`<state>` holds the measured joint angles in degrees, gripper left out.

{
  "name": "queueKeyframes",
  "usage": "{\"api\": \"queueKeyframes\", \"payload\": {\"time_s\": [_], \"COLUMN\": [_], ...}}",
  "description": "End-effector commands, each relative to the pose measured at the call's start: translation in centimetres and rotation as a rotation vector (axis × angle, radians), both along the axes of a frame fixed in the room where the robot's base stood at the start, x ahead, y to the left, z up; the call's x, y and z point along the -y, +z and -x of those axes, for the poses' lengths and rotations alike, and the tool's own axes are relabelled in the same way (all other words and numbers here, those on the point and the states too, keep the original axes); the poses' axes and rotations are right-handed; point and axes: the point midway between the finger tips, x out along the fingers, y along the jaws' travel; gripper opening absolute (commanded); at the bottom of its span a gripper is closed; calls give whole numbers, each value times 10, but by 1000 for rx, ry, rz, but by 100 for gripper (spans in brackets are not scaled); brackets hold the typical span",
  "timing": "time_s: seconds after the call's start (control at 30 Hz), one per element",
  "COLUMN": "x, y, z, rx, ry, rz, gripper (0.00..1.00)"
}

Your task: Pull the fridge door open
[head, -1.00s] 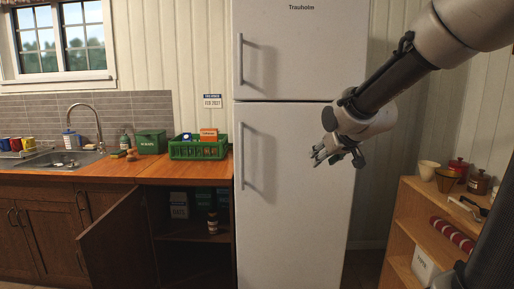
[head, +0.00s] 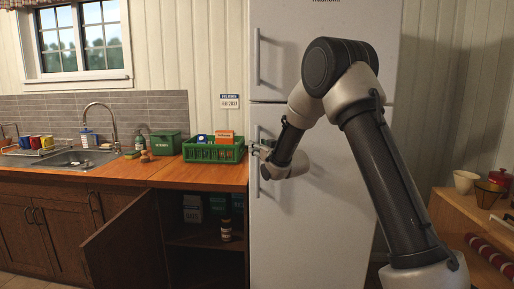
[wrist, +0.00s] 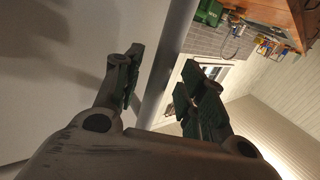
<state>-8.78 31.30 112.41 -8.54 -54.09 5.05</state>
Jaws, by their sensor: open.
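The white fridge has a lower door (head: 320,245), which looks shut, with a vertical bar handle (head: 256,184) along its left edge. My gripper (head: 262,150) is at the upper part of that handle in the head view. In the wrist view the grey handle bar (wrist: 172,45) runs between the two dark-padded fingers of my gripper (wrist: 160,78). The fingers stand apart on either side of the bar, with gaps visible. The fingertips are small and partly hidden in the head view.
The upper fridge door has its own handle (head: 257,55). A cabinet door (head: 125,245) stands open left of the fridge, below a wooden counter (head: 160,175) with a green crate (head: 214,153). A wooden shelf (head: 450,215) stands at the right.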

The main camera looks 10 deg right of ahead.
Motion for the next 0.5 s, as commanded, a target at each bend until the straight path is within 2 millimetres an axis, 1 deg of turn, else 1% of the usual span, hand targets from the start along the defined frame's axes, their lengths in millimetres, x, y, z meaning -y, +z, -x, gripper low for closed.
{"api": "queueKeyframes", "payload": {"time_s": [0.03, 0.13, 0.43, 0.5], "x": [-2, -4, -5, -5], "y": [0, 0, 0, 0], "z": [-6, -13, -16, -16], "rx": [0, 0, -1, -1], "ry": [0, 0, 0, 0], "rz": [0, 0, 0, 0], "gripper": [41, 41, 41, 28]}}
